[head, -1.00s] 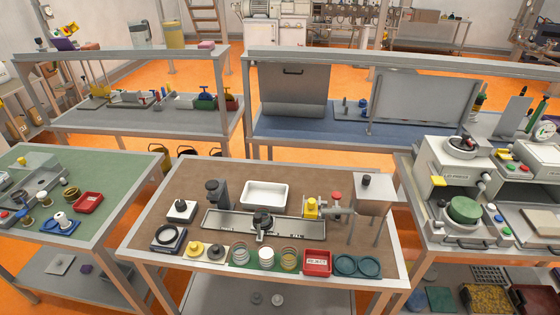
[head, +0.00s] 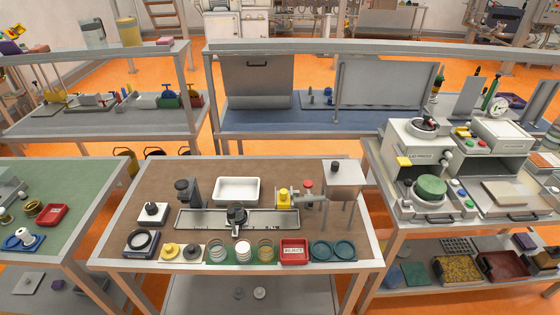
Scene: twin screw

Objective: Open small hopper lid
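The small grey hopper (head: 343,181) stands on thin legs at the back right of the brown-topped table. Its flat lid (head: 347,165) looks shut and has a small black knob (head: 335,166) on top. A yellow block (head: 284,198) and a red knob (head: 308,185) sit on the feeder fitting just left of the hopper. Neither of my grippers is in view.
The brown table (head: 155,191) also bears a white tray (head: 238,190), a long metal tray, jars, and a red reject bin (head: 293,251) along the front. A lid press machine (head: 418,155) stands on the bench to the right. Orange floor shows between the tables.

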